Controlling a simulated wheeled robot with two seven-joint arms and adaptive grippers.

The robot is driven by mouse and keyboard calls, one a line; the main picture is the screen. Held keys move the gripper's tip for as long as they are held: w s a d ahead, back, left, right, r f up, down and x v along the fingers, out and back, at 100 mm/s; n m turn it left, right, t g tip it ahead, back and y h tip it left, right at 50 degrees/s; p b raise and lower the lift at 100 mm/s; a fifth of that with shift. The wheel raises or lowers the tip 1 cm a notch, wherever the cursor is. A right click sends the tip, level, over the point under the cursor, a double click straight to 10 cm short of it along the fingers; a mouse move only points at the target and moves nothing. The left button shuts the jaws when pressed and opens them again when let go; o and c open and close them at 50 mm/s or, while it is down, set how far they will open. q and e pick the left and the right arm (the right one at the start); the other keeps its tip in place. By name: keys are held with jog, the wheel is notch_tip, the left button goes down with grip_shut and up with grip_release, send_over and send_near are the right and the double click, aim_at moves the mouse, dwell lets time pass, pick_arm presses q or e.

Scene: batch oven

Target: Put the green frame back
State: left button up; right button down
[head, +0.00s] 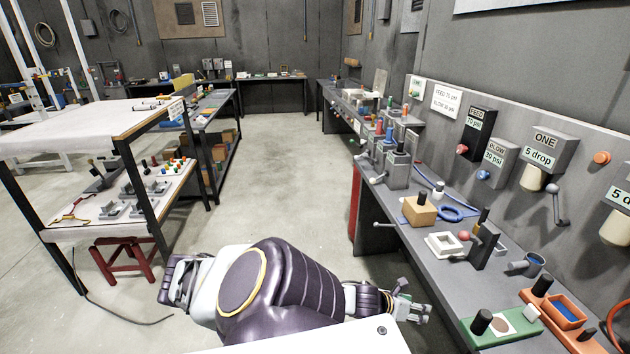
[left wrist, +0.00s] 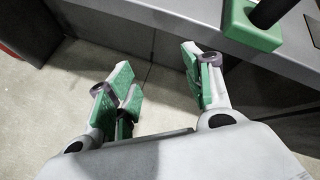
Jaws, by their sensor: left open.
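The green frame (head: 468,342) lies at the near end of the right-hand bench, with a black knob (head: 481,321) standing on it and a pale piece with a brown round spot in its middle. Its green corner (left wrist: 250,35) and the black knob show at the top right of the left wrist view. My left gripper (head: 418,308) is open and empty, left of the green frame and off the bench's front edge. In the left wrist view its green-padded fingers (left wrist: 162,88) stand apart over the floor. My right gripper is not in view.
Behind are a black upright block (head: 484,247), a white square frame (head: 430,249) and a blue ring (head: 459,213). The aisle floor (head: 290,190) is clear.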

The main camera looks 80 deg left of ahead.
pick_arm(q)
jog(key=s+a+f+n+g, duration=0.15)
jog(key=s+f+n, duration=0.3)
jog(key=f, duration=0.55)
jog(key=s+a+f+n+g+y, duration=0.15)
jog(key=s+f+n, duration=0.3)
jog(key=f, duration=0.55)
jog(key=s+a+f+n+g+h, duration=0.15)
jog(key=s+f+n, duration=0.3)
jog(key=f, duration=0.65)
jog(key=s+d+f+n+g+h, duration=0.1)
jog(key=s+d+f+n+g, duration=0.4)
jog(key=s+d+f+n, duration=0.8)
jog(key=s+d+f, duration=0.7)
jog(key=d, duration=0.3)
jog(key=shift+s+d+f, duration=0.15)
jog(key=shift+d+f, duration=0.1)
jog(key=shift+f, duration=0.1)
jog(key=shift+n+g, duration=0.25)
